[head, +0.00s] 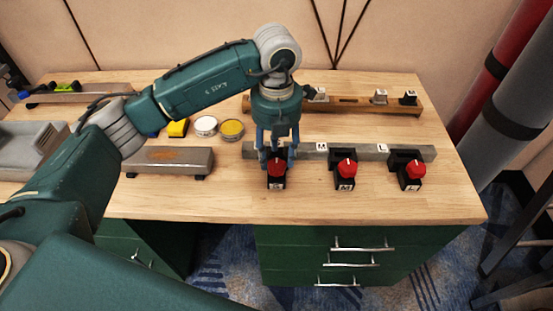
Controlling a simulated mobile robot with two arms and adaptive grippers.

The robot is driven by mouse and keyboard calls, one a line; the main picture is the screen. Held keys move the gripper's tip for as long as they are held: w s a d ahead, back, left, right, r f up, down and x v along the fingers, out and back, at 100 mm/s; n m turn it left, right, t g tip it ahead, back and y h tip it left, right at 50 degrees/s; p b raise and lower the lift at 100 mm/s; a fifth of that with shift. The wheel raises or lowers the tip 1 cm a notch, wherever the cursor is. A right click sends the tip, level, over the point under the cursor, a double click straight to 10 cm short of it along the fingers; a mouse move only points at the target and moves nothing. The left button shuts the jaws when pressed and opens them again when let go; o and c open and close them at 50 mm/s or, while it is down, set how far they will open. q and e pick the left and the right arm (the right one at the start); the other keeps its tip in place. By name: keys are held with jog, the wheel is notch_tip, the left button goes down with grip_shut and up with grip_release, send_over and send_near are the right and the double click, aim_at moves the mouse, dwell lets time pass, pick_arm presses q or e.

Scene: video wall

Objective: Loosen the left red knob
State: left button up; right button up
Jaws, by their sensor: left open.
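Three red knobs on black blocks stand in a row along a grey bar (378,152) on the wooden desk. The left red knob (277,168) is partly hidden by my left gripper (276,160), which points down with its fingers open around or just above it. I cannot tell whether the fingers touch it. The middle red knob (347,167) and the right red knob (414,169) are free. My right gripper is not in view.
A wooden rail (350,104) with small blocks lies behind. The desk front (390,208) is clear.

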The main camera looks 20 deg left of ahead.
aim_at(276, 164)
pick_arm(q)
notch_tip(276, 164, up, 9)
dwell(0.3)
jog(key=shift+s, duration=0.1)
dwell(0.4)
